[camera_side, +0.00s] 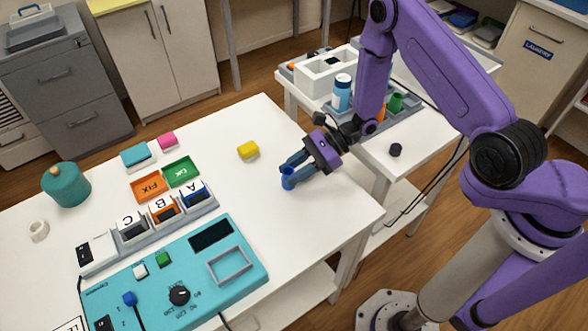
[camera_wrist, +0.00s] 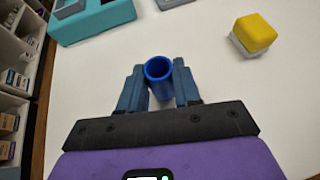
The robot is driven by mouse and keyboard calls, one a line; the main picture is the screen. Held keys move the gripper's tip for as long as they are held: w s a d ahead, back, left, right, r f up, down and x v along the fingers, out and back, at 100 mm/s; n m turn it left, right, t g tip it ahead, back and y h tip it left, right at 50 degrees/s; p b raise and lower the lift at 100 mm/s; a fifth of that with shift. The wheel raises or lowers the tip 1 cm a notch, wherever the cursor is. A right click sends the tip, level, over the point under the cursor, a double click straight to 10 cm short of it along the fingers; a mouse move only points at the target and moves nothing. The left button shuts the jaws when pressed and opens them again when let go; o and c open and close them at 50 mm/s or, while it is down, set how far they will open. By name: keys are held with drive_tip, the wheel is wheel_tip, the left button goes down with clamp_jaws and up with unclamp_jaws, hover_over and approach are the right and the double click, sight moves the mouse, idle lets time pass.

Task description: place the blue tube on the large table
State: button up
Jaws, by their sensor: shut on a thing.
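The blue tube (camera_side: 287,178) is between the fingers of my gripper (camera_side: 292,170), at the right part of the large white table (camera_side: 262,125). In the wrist view the tube (camera_wrist: 158,68) shows its open round end between the two blue fingers of my gripper (camera_wrist: 159,84), which are shut on it. The tube looks roughly upright. I cannot tell whether its lower end touches the table top.
A yellow block (camera_side: 248,150) lies behind and left of the tube. A teal control panel (camera_side: 190,275) and a rack of lettered bins (camera_side: 150,228) stand to the left. A smaller white table (camera_side: 420,140) at the right holds a blue-labelled bottle (camera_side: 342,95). The table around the tube is clear.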

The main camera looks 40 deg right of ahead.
drive_tip(key=shift+f, duration=0.1)
drive_tip(key=o, duration=1)
drive_tip(key=v, duration=0.5)
drive_tip(key=shift+d+r, duration=0.25)
drive_tip(key=shift+a+r, duration=0.15)
drive_tip(key=shift+r, duration=1.55)
drive_tip(key=shift+a+r, duration=0.1)
drive_tip(key=shift+r, duration=1.55)
